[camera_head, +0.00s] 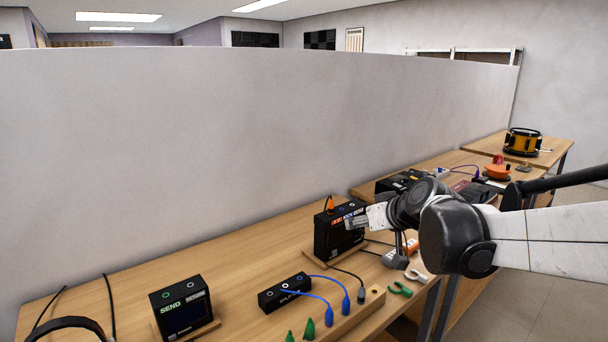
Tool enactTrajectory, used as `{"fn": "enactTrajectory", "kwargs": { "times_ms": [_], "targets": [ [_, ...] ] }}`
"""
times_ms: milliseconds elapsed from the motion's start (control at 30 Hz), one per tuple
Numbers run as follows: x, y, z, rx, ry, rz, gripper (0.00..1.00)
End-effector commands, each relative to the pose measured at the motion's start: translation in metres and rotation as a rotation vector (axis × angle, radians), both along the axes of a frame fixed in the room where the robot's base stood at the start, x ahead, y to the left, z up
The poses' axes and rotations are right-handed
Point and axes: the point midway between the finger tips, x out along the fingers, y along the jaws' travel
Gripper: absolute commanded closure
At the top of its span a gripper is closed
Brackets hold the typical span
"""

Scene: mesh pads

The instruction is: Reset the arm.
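My arm comes in from the right edge, over the wooden bench (255,245). My gripper (355,222) is small in the view, at the left end of the arm, in front of the upper part of a black box with orange and white lettering (329,238). I cannot tell whether it touches the box. Its fingers are too small to show whether they are open or shut, and I see nothing clearly held. My dark wrist joints hide part of the bench behind them.
A black "SEND" box (183,307) stands at front left. A small black splitter box (285,292) has blue cables. A wooden block (345,317), green clips (399,289) and other gear lie along the front edge. A drum (522,141) stands far right. A grey partition (200,150) backs the bench.

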Motion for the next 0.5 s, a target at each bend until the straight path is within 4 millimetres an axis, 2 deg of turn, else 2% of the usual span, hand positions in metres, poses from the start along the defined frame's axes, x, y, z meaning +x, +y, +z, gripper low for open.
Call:
{"fn": "enactTrajectory", "kwargs": {
  "times_ms": [33,100,267,500],
  "targets": [
    [-0.018,-0.001,0.001,-0.005,0.019,-0.010,0.70],
    [-0.041,-0.003,0.002,-0.012,0.049,-0.026,0.70],
    [-0.093,-0.009,-0.002,-0.029,0.115,-0.073,0.70],
    [-0.169,-0.023,-0.016,-0.061,0.203,-0.159,0.70]
  ]
}}
